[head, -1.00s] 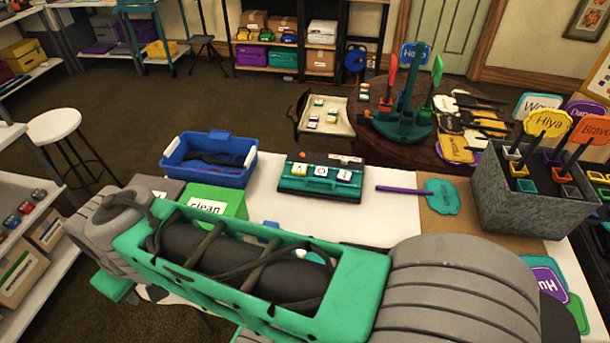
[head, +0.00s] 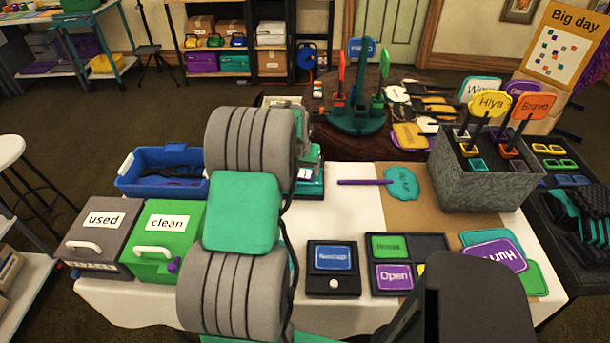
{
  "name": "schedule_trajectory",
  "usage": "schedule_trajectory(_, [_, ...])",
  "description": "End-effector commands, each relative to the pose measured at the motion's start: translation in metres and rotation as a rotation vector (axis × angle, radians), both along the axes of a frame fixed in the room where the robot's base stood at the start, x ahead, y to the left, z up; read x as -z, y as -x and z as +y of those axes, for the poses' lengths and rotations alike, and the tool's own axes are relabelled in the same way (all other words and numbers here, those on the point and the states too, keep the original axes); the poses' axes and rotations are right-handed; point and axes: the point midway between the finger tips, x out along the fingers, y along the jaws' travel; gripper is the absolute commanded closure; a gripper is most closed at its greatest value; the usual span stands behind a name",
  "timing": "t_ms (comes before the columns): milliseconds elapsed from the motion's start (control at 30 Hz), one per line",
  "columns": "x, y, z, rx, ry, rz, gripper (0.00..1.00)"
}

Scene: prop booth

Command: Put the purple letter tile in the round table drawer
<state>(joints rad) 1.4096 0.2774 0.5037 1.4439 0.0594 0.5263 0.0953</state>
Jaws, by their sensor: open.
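The teal letter rack (head: 311,188) stands on the white table just right of my arm, which covers most of it. One pale tile (head: 304,174) shows on it; its letter and colour are unclear, and I cannot pick out the purple tile. The dark round table (head: 388,132) is behind. Its pulled-out drawer, seen earlier with several small tiles inside, is now almost wholly hidden behind my arm. My arm rises across the left-middle of the head view toward the rack. My gripper's fingers are hidden behind my arm.
A blue bin (head: 130,181), a grey "used" box (head: 95,245) and a green "clean" box (head: 163,250) stand left. A purple-handled teal sign (head: 401,184) lies right of the rack. A grey holder (head: 455,180) with signs stands further right. Bare white tabletop lies between.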

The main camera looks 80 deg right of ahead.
Motion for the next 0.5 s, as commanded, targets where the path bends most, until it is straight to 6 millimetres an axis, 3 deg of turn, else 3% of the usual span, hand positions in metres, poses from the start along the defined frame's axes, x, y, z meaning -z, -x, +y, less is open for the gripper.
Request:
schedule_trajectory(300, [0.044, 0.000, -0.023, -0.001, -0.002, 0.000, 0.31])
schedule_trajectory(500, [0.048, -0.001, -0.025, -0.002, 0.001, 0.000, 0.31])
